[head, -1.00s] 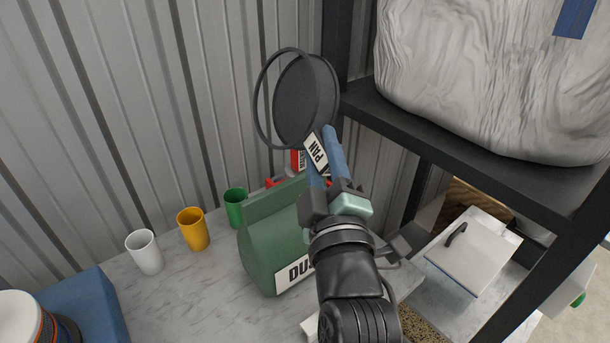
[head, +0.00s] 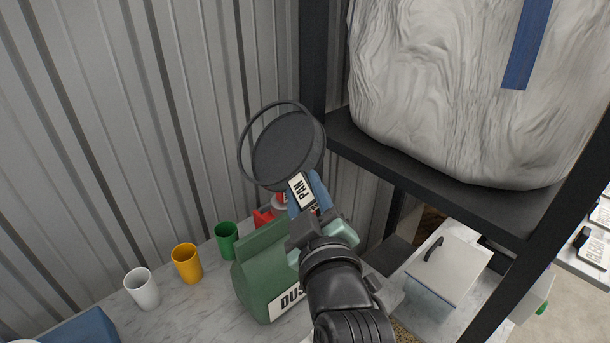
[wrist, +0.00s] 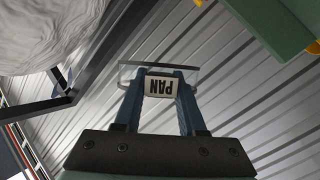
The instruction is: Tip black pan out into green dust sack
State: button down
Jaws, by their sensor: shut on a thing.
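The black pan (head: 286,150) is a round dark dish with a thin ring at its rim and a white label reading PAN. My gripper (head: 307,190) is shut on the pan at its labelled part and holds it up in the air, tilted. In the wrist view, the PAN label (wrist: 161,86) shows between the two blue fingers. The green dust sack (head: 262,272) stands on the marble top below the pan and partly behind my arm. Its label is partly hidden, and I cannot see into its opening. Whether the pan holds anything is unclear.
White (head: 142,289), yellow (head: 187,263) and green (head: 227,240) cups stand left of the sack. A red item (head: 263,218) is behind it. A dark shelf (head: 430,180) bearing a large pale bundle (head: 450,90) is close on the right. A corrugated wall stands behind.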

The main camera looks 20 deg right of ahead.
aim_at(300, 172)
jog(key=shift+r+m+g+y+p, duration=0.5)
jog(key=shift+r+m+g+p, duration=0.55)
jog(key=shift+p, duration=2.2)
jog(key=shift+r+m+g+y+p, duration=0.6)
jog(key=shift+m+p, duration=0.85)
jog(key=shift+p, duration=1.75)
jog(key=shift+d+r+m+p, duration=0.15)
jog(key=shift+m+p, duration=0.35)
jog(key=shift+p, duration=0.6)
jog(key=shift+f, duration=0.2)
